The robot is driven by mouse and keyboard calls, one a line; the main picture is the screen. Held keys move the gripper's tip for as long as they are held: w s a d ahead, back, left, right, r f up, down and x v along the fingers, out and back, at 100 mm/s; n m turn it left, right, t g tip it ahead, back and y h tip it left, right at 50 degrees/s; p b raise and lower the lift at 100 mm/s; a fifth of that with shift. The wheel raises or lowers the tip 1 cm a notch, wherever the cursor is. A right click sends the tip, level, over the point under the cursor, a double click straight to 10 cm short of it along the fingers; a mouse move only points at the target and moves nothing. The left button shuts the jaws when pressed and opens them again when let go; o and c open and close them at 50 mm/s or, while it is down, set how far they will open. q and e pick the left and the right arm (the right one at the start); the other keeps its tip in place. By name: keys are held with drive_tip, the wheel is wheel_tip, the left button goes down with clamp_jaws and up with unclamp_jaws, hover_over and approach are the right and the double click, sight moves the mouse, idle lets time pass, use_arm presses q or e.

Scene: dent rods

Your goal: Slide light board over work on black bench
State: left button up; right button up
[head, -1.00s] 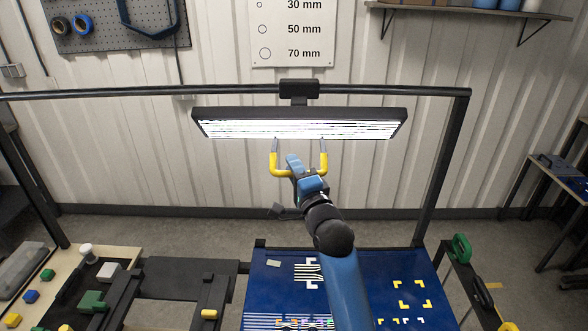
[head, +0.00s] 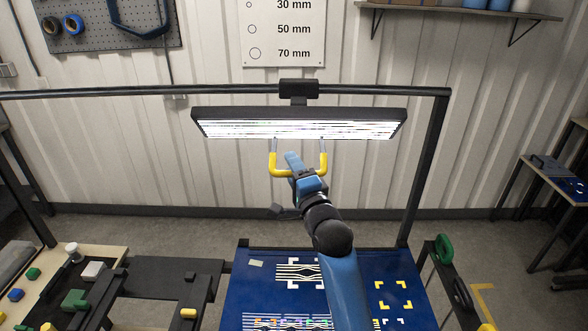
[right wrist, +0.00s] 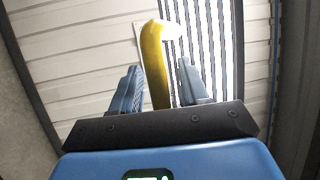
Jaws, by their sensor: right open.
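The light board (head: 300,124) is a long lit panel with bright stripes, hanging from a black overhead rail (head: 380,91). A yellow U-shaped handle (head: 279,171) hangs under it. My right gripper (head: 297,164) is at the handle, with fingers open. In the right wrist view the yellow handle (right wrist: 155,65) stands between the two blue fingers (right wrist: 160,85); contact cannot be told. A glossy blue panel (head: 255,290) lies below on a black-edged bench, with white corner marks (head: 320,262) around stripes and yellow corner marks (head: 393,283) to the right. My arm covers part of it. My left gripper is out of view.
The rail's right post (head: 425,170) stands behind the panel's right side. A side table (head: 560,180) stands further right.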

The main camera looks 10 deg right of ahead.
drive_tip(key=shift+s+d+f, duration=0.15)
drive_tip(key=shift+s+f, duration=0.05)
drive_tip(key=shift+s, duration=0.3)
drive_tip(key=b+v, duration=0.3)
drive_tip(key=v, duration=0.6)
drive_tip(key=shift+s, duration=0.35)
